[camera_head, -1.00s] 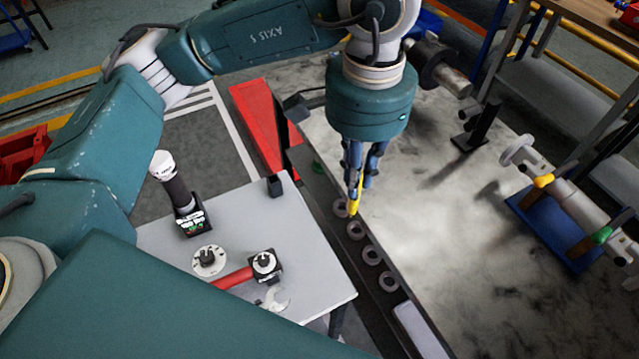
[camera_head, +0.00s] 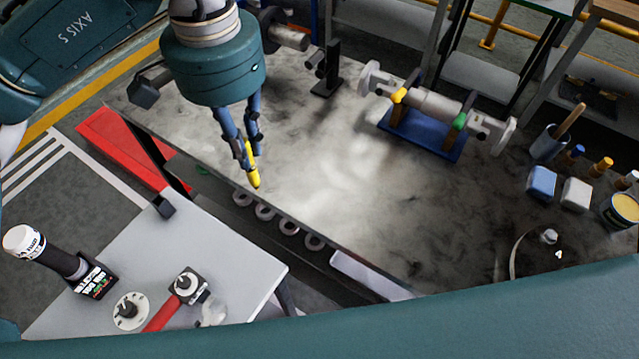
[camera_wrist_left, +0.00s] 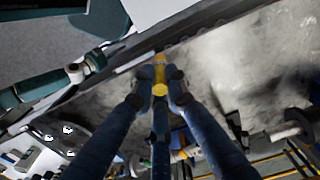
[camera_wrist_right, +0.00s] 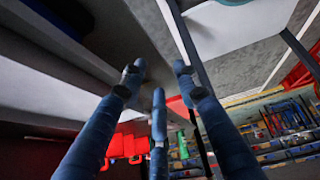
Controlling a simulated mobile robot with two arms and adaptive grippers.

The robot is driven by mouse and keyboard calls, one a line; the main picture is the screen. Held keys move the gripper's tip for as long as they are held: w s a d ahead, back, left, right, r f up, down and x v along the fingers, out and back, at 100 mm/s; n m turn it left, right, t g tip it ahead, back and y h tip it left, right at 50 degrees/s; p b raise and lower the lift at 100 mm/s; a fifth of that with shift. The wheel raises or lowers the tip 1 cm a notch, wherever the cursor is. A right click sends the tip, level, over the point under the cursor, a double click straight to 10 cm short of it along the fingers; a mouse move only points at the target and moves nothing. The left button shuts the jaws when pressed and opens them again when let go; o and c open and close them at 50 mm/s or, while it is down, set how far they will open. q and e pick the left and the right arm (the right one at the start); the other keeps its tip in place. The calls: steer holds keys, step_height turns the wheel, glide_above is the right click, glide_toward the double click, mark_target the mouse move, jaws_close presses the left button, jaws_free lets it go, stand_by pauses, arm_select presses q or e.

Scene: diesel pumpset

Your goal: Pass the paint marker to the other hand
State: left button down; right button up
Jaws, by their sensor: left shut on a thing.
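The paint marker (camera_head: 252,172) is yellow and points downward between the fingertips of my left gripper (camera_head: 250,150). The left gripper is shut on it above the front edge of the stained workbench. In the left wrist view the marker (camera_wrist_left: 159,75) sticks out past the blue fingertips (camera_wrist_left: 157,98). My right gripper (camera_wrist_right: 158,82) shows only in the right wrist view. Its fingers are spread, with nothing between them. It is apart from the marker, which does not show in that view.
The workbench (camera_head: 310,215) has a clear middle. A pipe assembly on a blue stand (camera_head: 420,137) is at the back; a cup (camera_head: 548,145), blocks and a yellow-topped tub (camera_head: 622,209) are on the right. Several rings (camera_head: 264,212) lie below the front edge. A grey side table (camera_head: 215,250) stands front left.

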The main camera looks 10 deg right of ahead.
steer(key=w+a+r+n+y, duration=0.35)
steer(key=a+r, duration=0.55)
steer(key=r, duration=0.4)
steer(key=t+y, duration=0.2)
steer(key=y, duration=0.7)
glide_toward(249, 174)
steer(key=x, duration=0.3)
steer(key=f+x, duration=0.1)
steer(key=x, duration=0.6)
steer(key=shift+w+a+f, duration=0.15)
steer(key=shift+w+a, duration=0.05)
steer(key=shift+w, duration=0.35)
jaws_close()
arm_select(q)
steer(key=c, duration=1.6)
jaws_free()
steer(key=shift+c, duration=0.2)
